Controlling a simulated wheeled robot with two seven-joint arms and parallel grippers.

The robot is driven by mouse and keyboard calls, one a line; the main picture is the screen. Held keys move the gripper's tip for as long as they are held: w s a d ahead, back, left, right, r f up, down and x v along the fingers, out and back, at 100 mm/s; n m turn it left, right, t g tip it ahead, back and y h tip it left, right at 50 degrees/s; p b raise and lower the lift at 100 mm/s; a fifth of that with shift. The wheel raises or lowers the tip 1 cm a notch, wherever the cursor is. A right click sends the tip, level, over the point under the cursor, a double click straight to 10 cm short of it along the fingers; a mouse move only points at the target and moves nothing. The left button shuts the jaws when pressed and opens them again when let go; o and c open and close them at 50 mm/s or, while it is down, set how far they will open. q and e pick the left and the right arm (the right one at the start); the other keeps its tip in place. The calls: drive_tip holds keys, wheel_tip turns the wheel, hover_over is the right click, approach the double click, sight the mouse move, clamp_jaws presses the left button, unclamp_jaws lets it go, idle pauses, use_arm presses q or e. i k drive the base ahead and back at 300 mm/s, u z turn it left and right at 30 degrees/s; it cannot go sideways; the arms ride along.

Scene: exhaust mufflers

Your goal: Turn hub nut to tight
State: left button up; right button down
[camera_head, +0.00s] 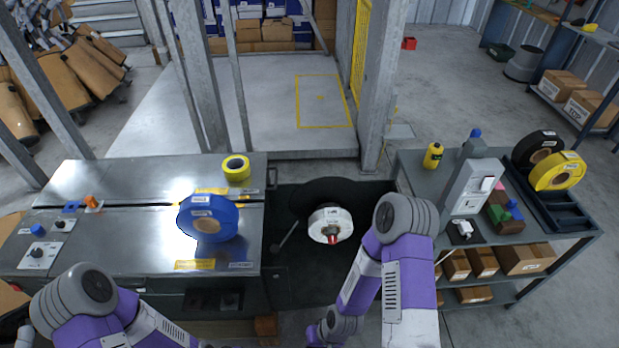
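A white roll (323,221) with a label sits in the dark recess between the two benches, in front of a black disc (312,196). A small red piece (333,239) shows at the middle of the roll's near face and looks like the hub nut. How tight it sits cannot be told. My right arm rises just right of the roll and bends back down to the bottom edge. My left arm is low at the left. Neither gripper's fingers show, and nothing visible touches the red piece.
The left metal bench (110,240) holds a blue roll (208,218), a yellow roll (236,167) and control knobs. A thin lever (289,234) stands left of the white roll. The right bench (548,238) holds a yellow bottle (433,156), a grey device (474,187) and black and yellow rolls.

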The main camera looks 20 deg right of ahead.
sight(331, 240)
drive_tip(key=z, duration=0.05)
drive_tip(key=k, duration=0.45)
drive_tip(key=u, duration=0.55)
drive_tip(key=i, duration=0.7)
drive_tip(key=z, duration=1.45)
